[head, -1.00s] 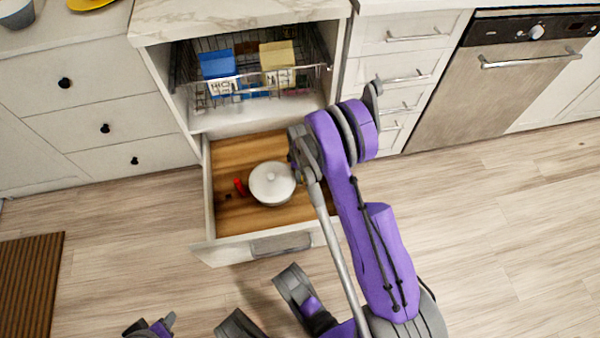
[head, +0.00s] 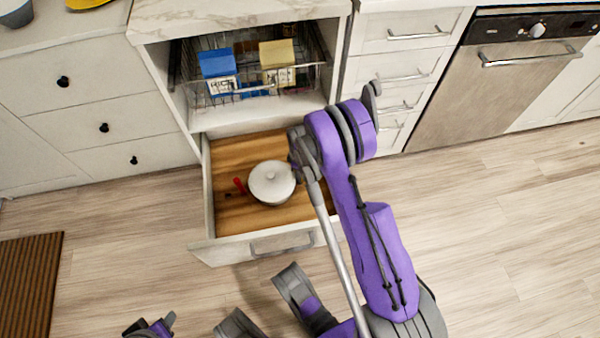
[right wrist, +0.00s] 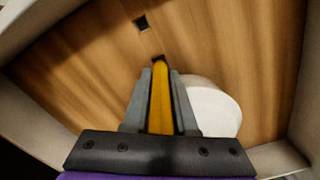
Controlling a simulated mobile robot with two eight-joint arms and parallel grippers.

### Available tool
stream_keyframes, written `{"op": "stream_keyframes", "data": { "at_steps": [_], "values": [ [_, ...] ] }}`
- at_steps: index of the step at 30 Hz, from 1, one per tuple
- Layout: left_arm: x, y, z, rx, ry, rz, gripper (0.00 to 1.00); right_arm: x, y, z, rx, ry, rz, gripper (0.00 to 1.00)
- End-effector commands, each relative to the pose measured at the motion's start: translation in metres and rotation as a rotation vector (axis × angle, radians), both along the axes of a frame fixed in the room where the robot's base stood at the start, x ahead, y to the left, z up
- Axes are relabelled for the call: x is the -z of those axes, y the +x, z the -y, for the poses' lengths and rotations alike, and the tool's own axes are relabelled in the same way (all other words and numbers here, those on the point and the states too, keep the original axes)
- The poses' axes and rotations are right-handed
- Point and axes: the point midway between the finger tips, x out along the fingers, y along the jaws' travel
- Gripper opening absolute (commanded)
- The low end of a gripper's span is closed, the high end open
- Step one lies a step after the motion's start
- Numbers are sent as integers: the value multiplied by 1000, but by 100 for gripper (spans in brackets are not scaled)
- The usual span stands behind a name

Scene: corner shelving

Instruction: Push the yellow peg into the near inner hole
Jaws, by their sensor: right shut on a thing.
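My right gripper (head: 297,165) is inside the open drawer, beside the white pot. In the right wrist view, its two grey fingers (right wrist: 160,100) are shut on the yellow peg (right wrist: 161,95). The peg's far end meets a dark square hole (right wrist: 157,58) in the wooden board (right wrist: 80,75); I cannot tell how deep it sits. A second dark square hole (right wrist: 141,23) lies empty farther up. In the head view the peg is hidden by my gripper. A grey and purple part of mine, perhaps the left gripper (head: 150,328), shows at the bottom edge.
A white lidded pot (head: 272,183) stands on the drawer floor, close to the right fingers. A red peg (head: 240,185) is left of it. The drawer front (head: 225,251) and side walls enclose the space. Above, a wire basket (head: 190,85) holds a blue box (head: 217,64) and yellow box (head: 277,53).

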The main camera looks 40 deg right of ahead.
Motion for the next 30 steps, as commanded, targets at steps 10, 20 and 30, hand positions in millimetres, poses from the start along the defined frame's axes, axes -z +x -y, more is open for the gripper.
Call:
{"op": "stream_keyframes", "data": {
  "at_steps": [10, 20, 30],
  "values": [
    [2, 1, 0, 0, 0, 1, 50, 8, 0, 0, 0, 0, 0, 0],
    [2, 0, 0, 0, 0, 1, 50, 17, 0, 0, 0, 0, 0, 0],
    [2, 0, 0, 0, 0, 1, 50, 20, 0, 0, 0, 0, 0, 60]
  ]
}}
